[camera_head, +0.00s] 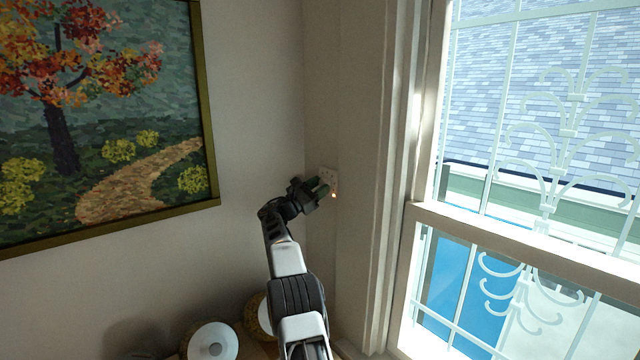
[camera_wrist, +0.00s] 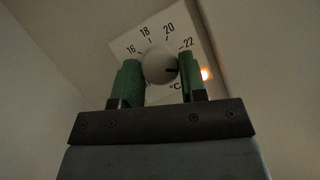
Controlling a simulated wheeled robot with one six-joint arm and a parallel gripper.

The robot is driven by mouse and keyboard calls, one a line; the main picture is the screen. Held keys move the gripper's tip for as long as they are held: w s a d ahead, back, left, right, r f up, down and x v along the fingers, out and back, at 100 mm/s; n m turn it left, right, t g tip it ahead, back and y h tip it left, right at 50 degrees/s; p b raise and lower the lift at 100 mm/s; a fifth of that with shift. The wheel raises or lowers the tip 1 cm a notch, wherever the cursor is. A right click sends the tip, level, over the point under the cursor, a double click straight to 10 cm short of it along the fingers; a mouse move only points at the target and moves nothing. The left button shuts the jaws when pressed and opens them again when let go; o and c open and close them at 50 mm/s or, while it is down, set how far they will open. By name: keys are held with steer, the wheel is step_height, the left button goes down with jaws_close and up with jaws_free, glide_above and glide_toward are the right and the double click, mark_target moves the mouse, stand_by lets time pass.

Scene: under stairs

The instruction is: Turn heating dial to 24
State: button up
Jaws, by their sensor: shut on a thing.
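A white heating dial (camera_wrist: 159,65) sits on a white plate (camera_wrist: 128,42) on the wall. The plate appears tilted in the wrist view and shows 16, 18, 20, 22 and °C. The dial's dark mark points right and slightly down, clockwise past the visible 22. Any number there is hidden behind the right finger. My gripper (camera_wrist: 160,75) has green fingers on both sides of the dial and is shut on it. In the head view my gripper (camera_head: 319,192) reaches the plate (camera_head: 330,177) near the wall corner, hiding the dial.
An orange light (camera_wrist: 206,74) glows at the plate's right side. A window (camera_head: 530,180) with a white frame and bars is at the right. A framed painting (camera_head: 100,120) hangs at the left. A round white-topped object (camera_head: 213,341) stands below.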

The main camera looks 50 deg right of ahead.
steer(key=shift+f+m, duration=0.1)
steer(key=shift+m, duration=0.4)
steer(key=o, duration=0.9)
steer(key=shift+a, duration=0.1)
steer(key=b+v, duration=0.2)
steer(key=v, duration=0.4)
steer(key=b+v, duration=0.3)
steer(key=v, duration=0.4)
steer(key=shift+w+a, duration=0.25)
steer(key=shift+a, duration=0.05)
